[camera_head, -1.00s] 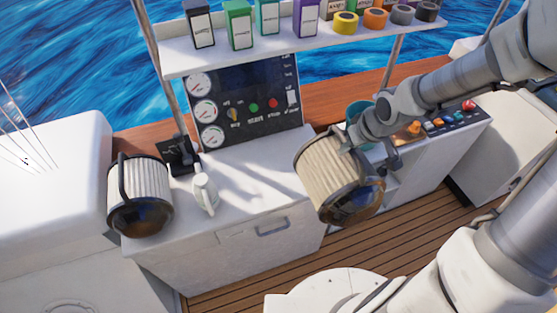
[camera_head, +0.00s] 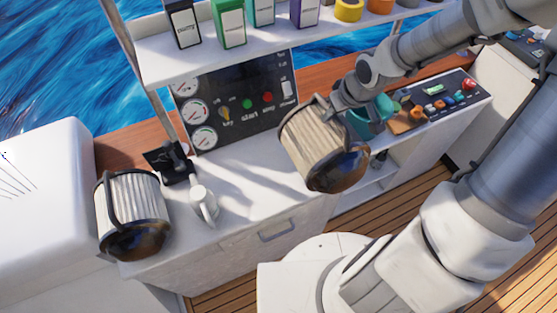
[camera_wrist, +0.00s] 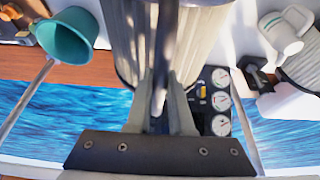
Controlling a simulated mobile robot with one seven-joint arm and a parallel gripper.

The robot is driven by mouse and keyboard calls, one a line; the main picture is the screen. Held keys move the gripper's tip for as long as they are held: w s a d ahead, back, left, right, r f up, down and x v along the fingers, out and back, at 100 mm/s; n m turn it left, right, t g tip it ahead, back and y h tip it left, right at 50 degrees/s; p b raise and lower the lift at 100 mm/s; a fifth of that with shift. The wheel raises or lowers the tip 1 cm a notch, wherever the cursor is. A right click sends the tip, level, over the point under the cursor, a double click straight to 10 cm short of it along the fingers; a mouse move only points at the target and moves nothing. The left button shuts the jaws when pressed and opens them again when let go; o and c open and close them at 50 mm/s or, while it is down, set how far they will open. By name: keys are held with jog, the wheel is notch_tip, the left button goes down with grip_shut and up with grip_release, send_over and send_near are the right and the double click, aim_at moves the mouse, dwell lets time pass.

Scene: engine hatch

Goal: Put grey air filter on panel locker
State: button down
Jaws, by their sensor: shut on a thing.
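My gripper (camera_head: 336,104) is shut on the handle of a pale beige-grey air filter (camera_head: 312,136), a ribbed cylinder with a dark brown rounded end. The filter hangs tilted over the right part of the white panel locker (camera_head: 250,205), beside the gauge panel. I cannot tell whether it touches the top. In the wrist view the fingers (camera_wrist: 160,98) close on the handle in front of the ribbed filter (camera_wrist: 195,40). A second, whiter ribbed air filter (camera_head: 132,200) with a black handle stands at the locker's left end.
A white mug-like jug (camera_head: 203,203) and a small black device (camera_head: 170,162) stand between the two filters. The gauge panel (camera_head: 235,100) rises behind, under a shelf (camera_head: 165,58) of bottles and tape rolls. A teal cup (camera_head: 372,112) is right of the held filter. The locker's front middle is bare.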

aim_at(285, 118)
jog(key=shift+w+a, duration=0.2)
jog(key=shift+w, duration=0.2)
jog(key=shift+w+a+f, duration=0.1)
jog(key=shift+a+f, duration=0.05)
jog(key=w+a+f+b, duration=0.1)
jog(key=a+f+b, duration=0.1)
jog(key=a, duration=0.1)
jog(key=w+a+f+b, duration=0.2)
jog(key=a, duration=0.1)
jog(key=w+a+f+b, duration=0.1)
jog(key=a+f+b, duration=0.1)
jog(key=a, duration=0.2)
jog(key=shift+w+a+f, duration=0.1)
jog(key=shift+w+f, duration=0.2)
jog(key=shift+w, duration=0.1)
jog(key=shift+f+b, duration=1.15)
jog(key=shift+f, duration=0.85)
jog(key=shift+f, duration=0.1)
jog(key=c, duration=1.2)
grip_release()
jog(key=shift+f, duration=0.15)
jog(key=shift+c, duration=0.2)
jog(key=o, duration=0.4)
jog(key=shift+o, duration=0.2)
jog(key=shift+r, duration=0.2)
